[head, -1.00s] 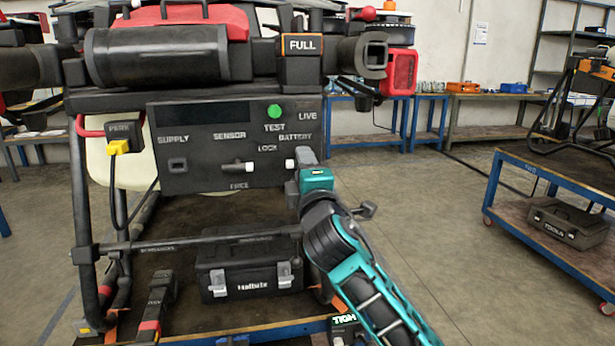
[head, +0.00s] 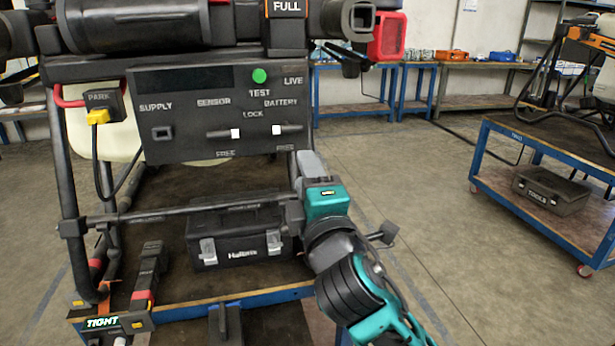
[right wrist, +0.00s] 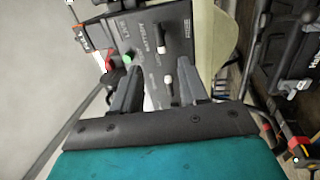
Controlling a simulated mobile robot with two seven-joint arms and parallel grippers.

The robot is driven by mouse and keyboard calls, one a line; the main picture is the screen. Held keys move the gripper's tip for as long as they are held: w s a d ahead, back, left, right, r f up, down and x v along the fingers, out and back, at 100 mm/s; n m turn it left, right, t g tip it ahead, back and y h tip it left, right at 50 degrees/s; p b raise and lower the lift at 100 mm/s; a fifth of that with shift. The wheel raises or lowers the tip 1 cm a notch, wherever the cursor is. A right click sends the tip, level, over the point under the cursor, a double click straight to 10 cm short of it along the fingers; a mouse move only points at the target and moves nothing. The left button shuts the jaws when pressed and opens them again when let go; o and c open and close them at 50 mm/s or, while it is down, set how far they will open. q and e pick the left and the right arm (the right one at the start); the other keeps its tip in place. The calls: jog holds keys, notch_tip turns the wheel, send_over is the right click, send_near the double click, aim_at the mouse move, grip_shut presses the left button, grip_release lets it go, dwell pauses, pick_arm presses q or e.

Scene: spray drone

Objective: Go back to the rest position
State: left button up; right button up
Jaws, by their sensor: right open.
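My right gripper (head: 306,165) is in front of the lower right of the dark control panel (head: 190,148), below the BATTERY switch (head: 290,128). In the right wrist view its two fingers (right wrist: 165,85) are spread apart with nothing between them, and the panel shows beyond. The BATTERY switch and the SENSOR switch (head: 222,133) both lie sideways with their white tips facing each other, beside the LOCK and FREE labels. The green TEST button (head: 259,75) is above them. The left gripper is not in view.
The drone's frame has a crossbar (head: 150,217) close to my right gripper. A black toolbox (head: 238,242) sits beneath. A yellow plug (head: 97,117) is at PARK. A blue-framed trolley (head: 540,185) stands at right, with open floor (head: 420,220) between.

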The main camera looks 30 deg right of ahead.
dwell(0.3)
jog(key=s+a+f+m+g+y+p, duration=0.2)
jog(key=f+g+y, duration=0.1)
jog(key=f, duration=0.6)
jog(key=s+a+f+m+g+y+p, duration=0.1)
jog(key=a+f+m+g+y+p, duration=0.1)
jog(key=f, duration=0.7)
pick_arm(q)
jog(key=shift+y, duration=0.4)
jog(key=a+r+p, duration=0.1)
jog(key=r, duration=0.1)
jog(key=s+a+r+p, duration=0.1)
jog(key=p, duration=0.1)
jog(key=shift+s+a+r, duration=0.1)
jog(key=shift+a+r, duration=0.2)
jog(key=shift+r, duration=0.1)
pick_arm(e)
jog(key=s+a+f+m+g+y, duration=0.2)
jog(key=s+f+m, duration=0.6)
jog(key=s+f, duration=0.4)
jog(key=shift+s+a+f+g, duration=0.15)
jog(key=shift+s+f+g, duration=0.3)
jog(key=shift+g, duration=0.45)
